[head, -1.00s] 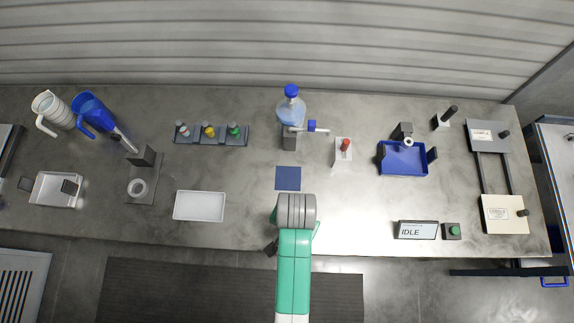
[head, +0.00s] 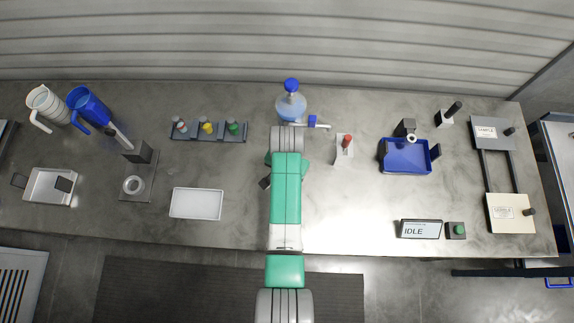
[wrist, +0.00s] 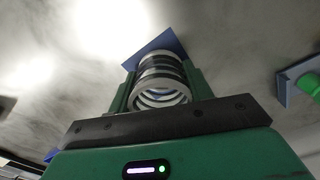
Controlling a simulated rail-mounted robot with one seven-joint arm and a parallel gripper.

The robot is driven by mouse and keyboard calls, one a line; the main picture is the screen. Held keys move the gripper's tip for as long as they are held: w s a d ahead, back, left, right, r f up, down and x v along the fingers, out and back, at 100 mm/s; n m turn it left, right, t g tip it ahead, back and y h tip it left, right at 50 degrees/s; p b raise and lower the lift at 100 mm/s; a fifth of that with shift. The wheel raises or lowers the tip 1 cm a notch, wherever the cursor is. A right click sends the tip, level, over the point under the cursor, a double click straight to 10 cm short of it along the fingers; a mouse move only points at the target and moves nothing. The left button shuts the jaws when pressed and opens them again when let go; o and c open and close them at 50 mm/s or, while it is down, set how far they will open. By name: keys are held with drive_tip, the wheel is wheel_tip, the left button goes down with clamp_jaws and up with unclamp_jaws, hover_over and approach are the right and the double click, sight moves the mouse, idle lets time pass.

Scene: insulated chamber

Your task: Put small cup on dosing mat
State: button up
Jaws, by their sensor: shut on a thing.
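In the wrist view my gripper (wrist: 160,76) is shut on the small cup (wrist: 162,94), a ringed, pale and grey cylinder with its open mouth toward the camera. The green fingers press on its two sides. The dosing mat (wrist: 157,43), a flat blue square, shows just beyond the cup, with a corner sticking out past it. I cannot tell whether the cup touches the mat. In the head view my arm hides the mat, the cup and the fingers.
A water bottle with a blue cap (head: 291,103) and tap stands just beyond my arm. A rack of capped vials (head: 208,133) is to the left, with a white tray (head: 196,203) nearer. A red-topped item on a white stand (head: 344,148) is to the right.

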drive_tip(key=shift+w+f, duration=0.1)
drive_tip(key=shift+f, duration=0.15)
drive_tip(key=o, duration=1)
drive_tip(key=shift+c, duration=0.2)
wheel_tip(320, 180, up, 12)
drive_tip(key=p, duration=0.2)
drive_tip(key=shift+r, duration=0.2)
